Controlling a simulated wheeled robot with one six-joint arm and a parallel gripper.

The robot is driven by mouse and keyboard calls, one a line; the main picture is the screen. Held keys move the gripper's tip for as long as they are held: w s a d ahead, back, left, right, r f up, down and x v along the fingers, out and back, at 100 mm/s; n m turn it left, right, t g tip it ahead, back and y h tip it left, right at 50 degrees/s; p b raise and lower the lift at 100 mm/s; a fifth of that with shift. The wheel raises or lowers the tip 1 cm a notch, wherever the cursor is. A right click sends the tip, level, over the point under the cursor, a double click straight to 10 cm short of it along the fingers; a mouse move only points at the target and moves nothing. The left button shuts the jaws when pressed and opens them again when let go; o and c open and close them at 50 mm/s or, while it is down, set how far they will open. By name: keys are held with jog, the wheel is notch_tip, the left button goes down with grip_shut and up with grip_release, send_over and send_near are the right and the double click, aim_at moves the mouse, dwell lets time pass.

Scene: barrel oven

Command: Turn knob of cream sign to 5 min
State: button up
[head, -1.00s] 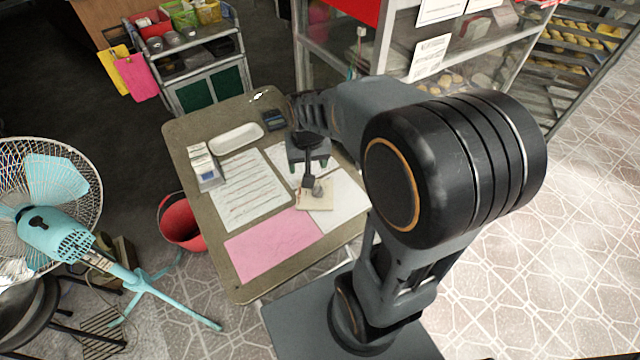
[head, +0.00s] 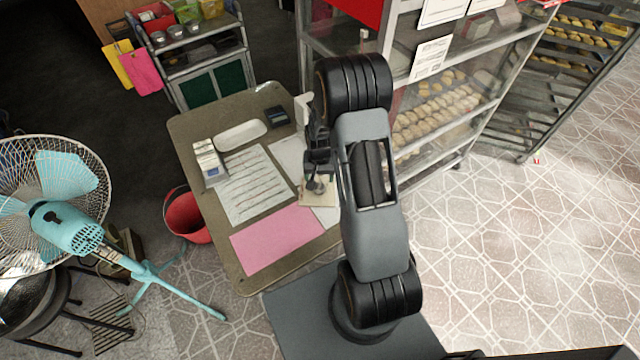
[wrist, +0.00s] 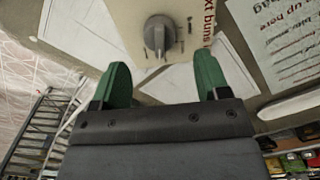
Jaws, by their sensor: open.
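The cream sign (head: 320,200) lies on the table, partly covered by my gripper in the head view. The wrist view shows the sign (wrist: 197,12) at the top, with red lettering ending in "xt buns" along its right edge. Its round grey knob (wrist: 158,34) has a raised grip bar, and small dark marks sit beside it; I cannot read the minute marks. My gripper (wrist: 162,75) has two green fingers spread apart with nothing between them. In the wrist view the knob is beyond the fingertips, roughly centred between them, and not touched.
The table (head: 215,240) holds a pink sheet (head: 277,240), a printed sheet (head: 255,185), a white tray (head: 241,134), a small box (head: 208,160) and a dark device (head: 276,118). A glass cabinet with buns (head: 435,115) stands right of the table. A red bucket (head: 188,217) and blue fan (head: 65,225) are left.

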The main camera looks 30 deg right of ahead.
aim_at(319, 184)
jog(key=shift+f, duration=2.8)
jog(key=c, duration=0.9)
